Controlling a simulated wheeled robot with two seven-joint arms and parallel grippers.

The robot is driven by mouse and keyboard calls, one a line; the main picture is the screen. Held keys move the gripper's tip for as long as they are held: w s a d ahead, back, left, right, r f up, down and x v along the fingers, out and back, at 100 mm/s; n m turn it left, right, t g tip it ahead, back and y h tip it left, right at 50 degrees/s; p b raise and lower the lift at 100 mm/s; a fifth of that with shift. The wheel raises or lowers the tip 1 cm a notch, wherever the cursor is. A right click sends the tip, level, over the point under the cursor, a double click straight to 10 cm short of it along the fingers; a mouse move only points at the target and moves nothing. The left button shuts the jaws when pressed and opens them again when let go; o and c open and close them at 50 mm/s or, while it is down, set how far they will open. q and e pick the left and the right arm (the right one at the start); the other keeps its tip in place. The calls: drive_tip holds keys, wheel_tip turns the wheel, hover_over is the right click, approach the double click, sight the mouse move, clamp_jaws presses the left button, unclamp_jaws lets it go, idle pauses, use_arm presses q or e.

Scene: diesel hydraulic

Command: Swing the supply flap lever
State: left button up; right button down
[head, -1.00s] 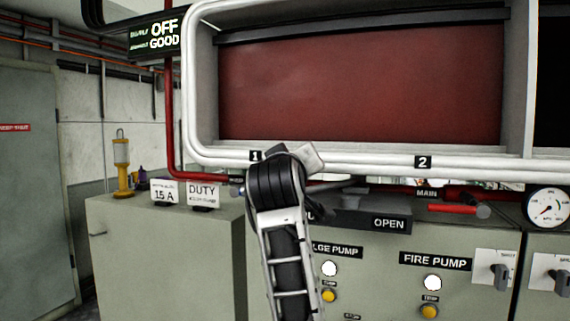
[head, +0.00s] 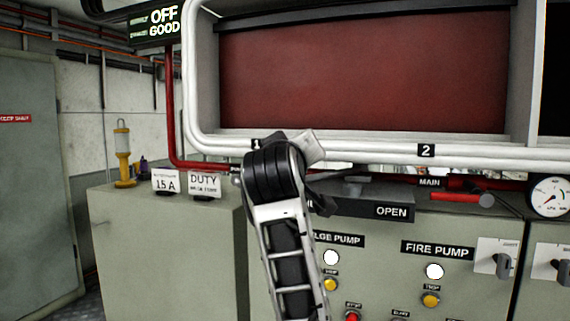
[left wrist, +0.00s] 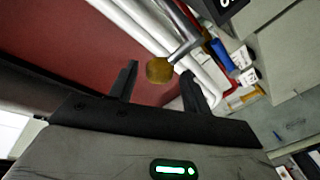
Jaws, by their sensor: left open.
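In the left wrist view a round brass-coloured knob (left wrist: 159,70) sits on a grey lever stem (left wrist: 184,48) that runs to the upper right. My left gripper (left wrist: 160,68) is open, with one finger on each side of the knob in the picture. I cannot tell whether the knob lies fully between the fingertips or beyond them. In the head view my left arm stands in front of a dark box (head: 360,208) labelled OPEN, with a grey lever part (head: 352,185) on top. The arm hides the lever's left end and my left gripper. My right gripper is not in view.
A thick white frame rail (head: 380,150) with a red panel (head: 360,75) stands close above. A red handle (head: 456,196) and gauge (head: 550,196) are to the right. DUTY (head: 204,184) and 15 A (head: 166,182) signs and a yellow lamp (head: 123,155) stand left.

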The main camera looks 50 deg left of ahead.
use_arm(q)
drive_tip(key=b+v, duration=0.4)
drive_tip(key=v, duration=0.9)
drive_tip(key=shift+s, duration=0.2)
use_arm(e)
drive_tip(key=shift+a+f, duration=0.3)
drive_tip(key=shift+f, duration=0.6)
use_arm(q)
drive_tip(key=shift+w+d, duration=0.1)
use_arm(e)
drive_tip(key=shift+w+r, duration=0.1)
